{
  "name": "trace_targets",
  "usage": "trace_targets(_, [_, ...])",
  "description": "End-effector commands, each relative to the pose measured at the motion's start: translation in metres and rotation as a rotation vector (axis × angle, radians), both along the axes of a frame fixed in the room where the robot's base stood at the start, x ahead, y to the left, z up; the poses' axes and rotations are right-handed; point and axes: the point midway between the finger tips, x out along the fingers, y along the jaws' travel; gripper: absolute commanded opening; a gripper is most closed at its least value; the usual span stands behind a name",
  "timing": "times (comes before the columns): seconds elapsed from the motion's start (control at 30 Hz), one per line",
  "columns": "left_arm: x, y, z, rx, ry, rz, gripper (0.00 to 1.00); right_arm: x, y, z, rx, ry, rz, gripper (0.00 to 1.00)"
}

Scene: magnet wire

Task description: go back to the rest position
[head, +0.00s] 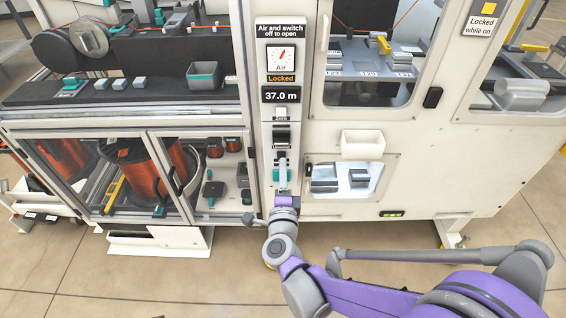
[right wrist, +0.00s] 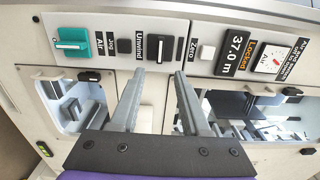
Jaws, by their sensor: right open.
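My right gripper (head: 283,165) is raised in front of the lower part of the control panel (head: 267,90), its arm coming from the lower right. In the right wrist view its two grey fingers (right wrist: 157,78) stand apart with nothing between them. Their tips are near the dark Unwind switch (right wrist: 153,47) and the Jog button (right wrist: 124,46); I cannot tell whether they touch the panel. The teal Air knob (right wrist: 71,43) lies left of the fingers in that view. In the head view the gripper hides part of the lower controls. My left gripper is not in view.
The panel has a gauge (head: 281,57), an orange Locked label (head: 281,78) and a 37.0 m display (head: 282,95). Copper spools (head: 140,172) stand behind lower left doors. Floor (head: 350,285) lies in front.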

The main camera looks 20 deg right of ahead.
Motion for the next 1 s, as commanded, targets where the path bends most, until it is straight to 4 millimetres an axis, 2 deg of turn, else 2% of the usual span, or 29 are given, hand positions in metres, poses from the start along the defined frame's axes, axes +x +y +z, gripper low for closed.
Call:
trace_targets(0.57, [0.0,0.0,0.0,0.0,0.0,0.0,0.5,-0.002,0.001,0.001,-0.011,0.003,0.009,0.46])
trace_targets(0.73, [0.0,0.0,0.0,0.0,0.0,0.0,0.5,-0.009,0.02,0.017,-0.186,0.061,0.173,0.46])
trace_targets(0.87, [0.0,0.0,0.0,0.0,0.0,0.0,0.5,-0.038,0.044,0.015,-0.479,0.2,0.422,0.46])
trace_targets(0.97, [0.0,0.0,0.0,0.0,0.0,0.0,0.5,-0.077,0.052,-0.008,-0.722,0.364,0.619,0.46])
trace_targets(1.0, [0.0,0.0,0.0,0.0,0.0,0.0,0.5,-0.096,0.05,-0.021,-0.809,0.438,0.69,0.46])
